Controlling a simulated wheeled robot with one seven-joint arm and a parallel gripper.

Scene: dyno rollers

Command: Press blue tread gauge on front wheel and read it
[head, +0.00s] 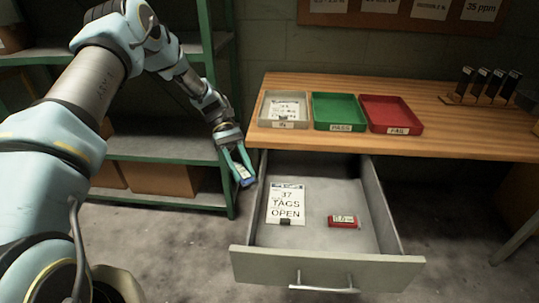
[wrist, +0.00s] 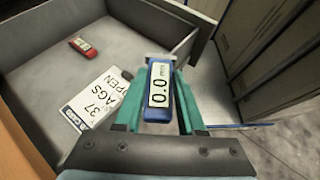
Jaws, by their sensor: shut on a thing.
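A blue tread gauge (wrist: 157,109) is held between the teal fingers of my gripper (wrist: 160,105) in the wrist view. Its display faces the camera and reads 0.0 with a small unit mark. In the head view the gauge (head: 244,177) shows as a small blue and white piece at the tips of my gripper (head: 240,170), just left of the open drawer. My gripper is shut on the gauge, in the air. No wheel shows in either view.
The open drawer (head: 320,264) holds a red gauge-like piece (head: 343,221) and a card reading 37 TAGS OPEN (head: 286,203). On the wooden bench stand a grey tray (head: 302,123), a green PASS tray (head: 339,109) and a red FAIL tray (head: 391,112). Green shelving (head: 180,200) stands behind my arm.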

